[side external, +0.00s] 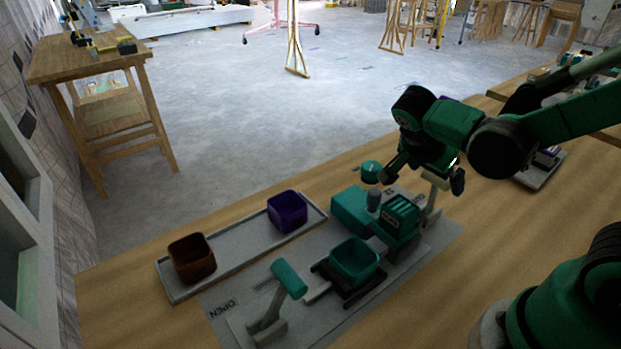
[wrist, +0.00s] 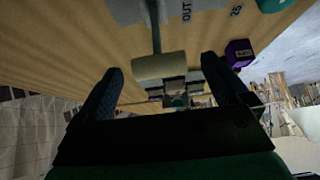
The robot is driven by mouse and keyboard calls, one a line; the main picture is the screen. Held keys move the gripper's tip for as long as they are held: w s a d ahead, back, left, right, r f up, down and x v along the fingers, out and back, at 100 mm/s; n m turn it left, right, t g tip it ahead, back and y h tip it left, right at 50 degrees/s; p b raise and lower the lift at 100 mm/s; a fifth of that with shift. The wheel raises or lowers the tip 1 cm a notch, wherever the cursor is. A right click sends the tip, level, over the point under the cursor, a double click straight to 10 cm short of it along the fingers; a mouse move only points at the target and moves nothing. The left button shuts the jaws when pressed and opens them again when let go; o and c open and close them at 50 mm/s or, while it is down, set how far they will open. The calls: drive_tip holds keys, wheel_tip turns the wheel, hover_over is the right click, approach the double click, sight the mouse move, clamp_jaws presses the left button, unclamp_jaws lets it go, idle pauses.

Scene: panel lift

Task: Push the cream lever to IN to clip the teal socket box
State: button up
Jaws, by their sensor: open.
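The cream lever (side external: 436,181) stands at the right rear of the grey panel, its handle beside my gripper (side external: 421,185). In the wrist view the cream handle (wrist: 160,66) lies crosswise between my two open fingers, near the tips; contact cannot be told. A label "OUT" (wrist: 186,12) is printed beside the lever's slot. An open teal box (side external: 356,262), likely the socket box, sits in a dark holder at the panel's middle. My gripper is open and holds nothing.
A teal block machine (side external: 377,215) stands between the box and the cream lever. A teal-handled lever (side external: 289,278) stands near the "OPEN" label (side external: 224,308). A grey tray (side external: 240,251) holds a brown cup (side external: 191,258) and a purple cup (side external: 287,211). A round teal knob (side external: 371,172) is left of my gripper.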

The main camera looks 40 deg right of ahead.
drive_tip(key=shift+a+r, duration=0.3)
drive_tip(key=shift+r, duration=0.1)
